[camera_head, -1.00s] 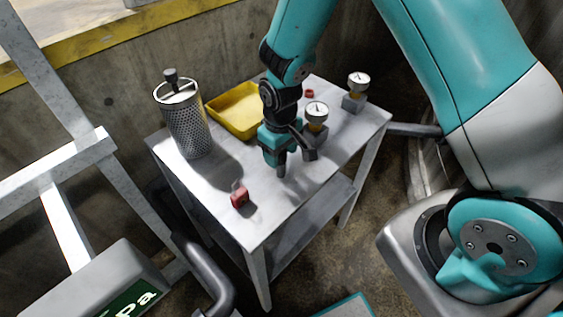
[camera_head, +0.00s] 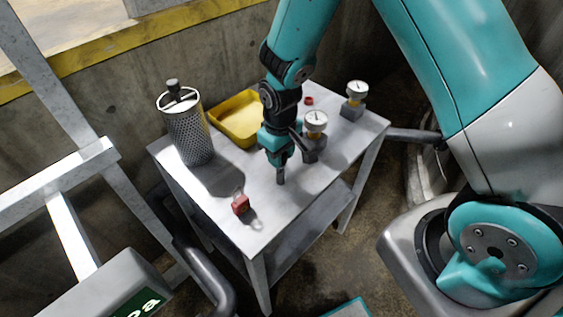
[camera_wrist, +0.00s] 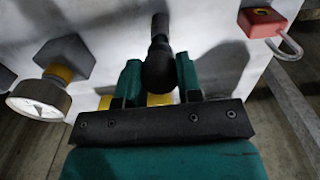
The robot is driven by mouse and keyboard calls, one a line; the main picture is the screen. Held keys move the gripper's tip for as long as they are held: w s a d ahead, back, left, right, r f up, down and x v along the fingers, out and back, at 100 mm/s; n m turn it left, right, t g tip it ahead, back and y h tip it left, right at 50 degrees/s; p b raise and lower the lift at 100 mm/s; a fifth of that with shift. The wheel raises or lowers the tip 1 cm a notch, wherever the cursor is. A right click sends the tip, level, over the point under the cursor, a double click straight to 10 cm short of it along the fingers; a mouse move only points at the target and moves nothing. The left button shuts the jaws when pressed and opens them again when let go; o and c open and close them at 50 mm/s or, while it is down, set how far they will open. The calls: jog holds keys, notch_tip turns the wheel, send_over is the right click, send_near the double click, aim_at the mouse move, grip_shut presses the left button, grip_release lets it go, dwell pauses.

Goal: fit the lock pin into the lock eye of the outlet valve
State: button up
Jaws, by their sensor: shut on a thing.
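My gripper (camera_head: 277,153) is over the middle of the metal table, pointing down. In the wrist view my gripper (camera_wrist: 160,78) is shut on a dark pin with a round black knob (camera_wrist: 159,72), which I take to be the lock pin. The pin's shaft (camera_wrist: 159,25) points away from the fingers. In the head view the dark pin (camera_head: 281,177) hangs below the fingers, near the tabletop. I cannot tell whether its tip touches the table. I cannot make out the outlet valve or its lock eye in either view.
A red padlock (camera_head: 241,204) lies near the table's front edge (camera_head: 200,203). Two gauges (camera_head: 316,122) (camera_head: 357,90) stand close by on the right. A yellow tray (camera_head: 213,116), a perforated cylinder (camera_head: 188,135) and a small red ring (camera_head: 309,100) are further back. A metal railing (camera_head: 75,235) is at left.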

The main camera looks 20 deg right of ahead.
jog(key=shift+r+p, duration=1.95)
jog(key=shift+r, duration=0.75)
